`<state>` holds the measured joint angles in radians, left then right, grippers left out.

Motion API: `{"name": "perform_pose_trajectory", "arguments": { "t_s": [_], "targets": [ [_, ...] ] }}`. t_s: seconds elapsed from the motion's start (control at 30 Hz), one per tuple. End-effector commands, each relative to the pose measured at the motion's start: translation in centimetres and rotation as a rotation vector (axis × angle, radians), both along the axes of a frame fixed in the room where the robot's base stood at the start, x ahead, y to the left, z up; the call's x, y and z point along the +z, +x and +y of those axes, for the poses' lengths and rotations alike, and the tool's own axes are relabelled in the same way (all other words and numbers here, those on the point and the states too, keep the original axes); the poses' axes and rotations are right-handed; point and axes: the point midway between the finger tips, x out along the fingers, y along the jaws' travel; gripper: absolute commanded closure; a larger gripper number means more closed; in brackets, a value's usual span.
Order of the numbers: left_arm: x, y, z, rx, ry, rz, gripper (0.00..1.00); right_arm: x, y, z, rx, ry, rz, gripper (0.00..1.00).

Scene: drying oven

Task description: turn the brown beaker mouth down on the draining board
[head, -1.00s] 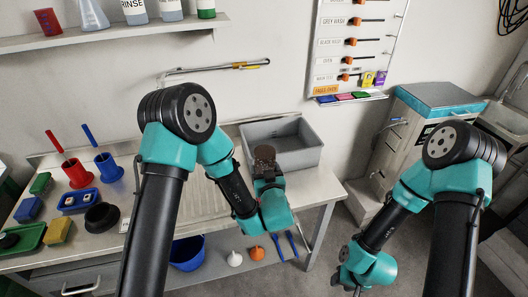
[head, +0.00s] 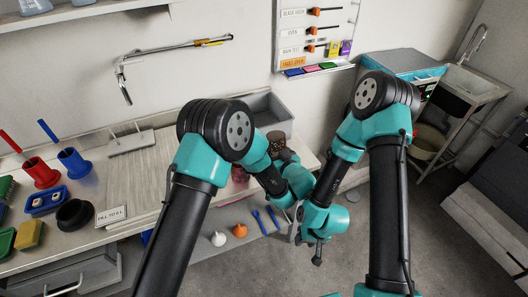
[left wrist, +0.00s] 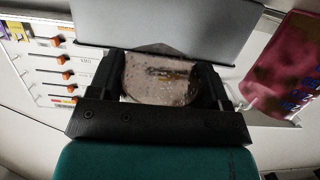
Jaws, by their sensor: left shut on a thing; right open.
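The brown beaker (head: 276,138) is in the head view in front of the grey tub, at the end of my left arm. My left gripper (head: 282,154) is shut on it; in the left wrist view the beaker (left wrist: 160,80) sits between both fingers, with a speckled, wet-looking surface. I cannot tell which way its mouth points. The draining board (head: 130,178) is the pale ribbed surface left of my left arm, partly hidden by it. My right gripper (head: 317,256) is open and empty, low in front of the bench's right end.
The grey tub (head: 262,108) stands behind the beaker. A pinkish-red container with blue marks (left wrist: 285,65) is at the right of the left wrist view. Red (head: 41,172) and blue (head: 74,162) cups and a black ring (head: 75,214) stand at the left. A wall tap (head: 124,88) overhangs the bench.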

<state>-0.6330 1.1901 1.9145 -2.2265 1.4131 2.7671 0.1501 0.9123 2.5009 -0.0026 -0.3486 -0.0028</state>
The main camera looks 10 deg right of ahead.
Motion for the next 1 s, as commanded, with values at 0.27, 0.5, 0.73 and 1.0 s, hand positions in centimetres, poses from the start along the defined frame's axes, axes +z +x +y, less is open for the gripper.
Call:
{"name": "perform_pose_trajectory", "arguments": {
  "t_s": [0.27, 0.5, 0.73, 1.0],
  "targets": [
    [0.0, 0.0, 0.0, 0.001, 0.000, 0.000, 0.55, 0.0, 0.0, 0.0, 0.000, 0.000, 0.000, 0.57],
    [-0.4, 0.0, 0.0, 0.001, 0.000, 0.000, 0.55, 0.0, 0.0, 0.0, 0.000, 0.000, 0.000, 0.57],
    [-1.6, 0.0, 0.1, 0.002, 0.000, 0.000, 0.55, 0.0, 0.0, 0.0, 0.000, 0.000, 0.000, 0.57],
    [-3.2, 0.0, 0.1, 0.002, 0.000, 0.000, 0.55, 0.0, 0.0, 0.0, 0.000, 0.000, 0.000, 0.57]
  ]
}}
